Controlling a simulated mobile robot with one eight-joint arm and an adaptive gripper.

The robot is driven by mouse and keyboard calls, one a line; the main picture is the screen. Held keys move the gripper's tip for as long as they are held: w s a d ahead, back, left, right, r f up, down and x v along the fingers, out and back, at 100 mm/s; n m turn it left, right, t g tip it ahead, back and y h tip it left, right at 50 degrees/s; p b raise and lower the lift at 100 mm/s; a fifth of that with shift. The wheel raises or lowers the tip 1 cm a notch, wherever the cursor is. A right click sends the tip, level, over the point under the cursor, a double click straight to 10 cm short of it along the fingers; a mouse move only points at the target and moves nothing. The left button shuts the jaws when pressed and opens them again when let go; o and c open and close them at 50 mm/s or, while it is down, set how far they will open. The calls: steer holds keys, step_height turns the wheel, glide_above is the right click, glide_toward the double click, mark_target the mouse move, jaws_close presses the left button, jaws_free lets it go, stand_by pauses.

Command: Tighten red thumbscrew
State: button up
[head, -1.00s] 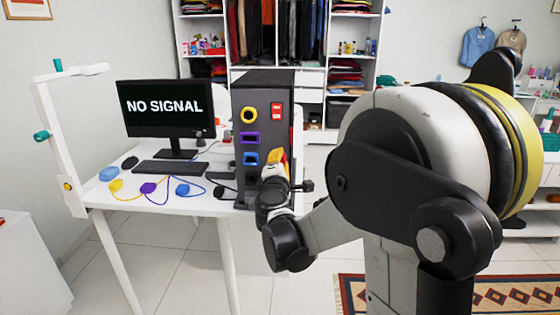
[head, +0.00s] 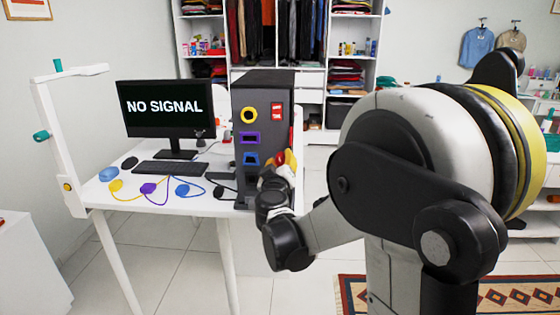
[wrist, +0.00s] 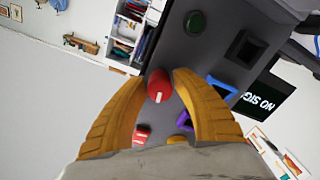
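The red thumbscrew (wrist: 159,86), with a white mark on its end, is on the dark computer tower (head: 262,85). In the wrist view it stands between the two curved yellow fingertips of my gripper (wrist: 159,78). The fingertips are close on either side of it; whether both touch it I cannot tell. In the head view my gripper (head: 283,163) is at the right side of the tower, partly hidden by my wrist. The thumbscrew's base and threads are hidden.
The tower stands on a white table (head: 185,208) with a monitor (head: 166,108), a keyboard (head: 170,168) and several coloured cables. Open floor lies in front of the table.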

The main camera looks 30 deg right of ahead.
steer(key=shift+o, duration=0.6)
steer(key=n, duration=1.7)
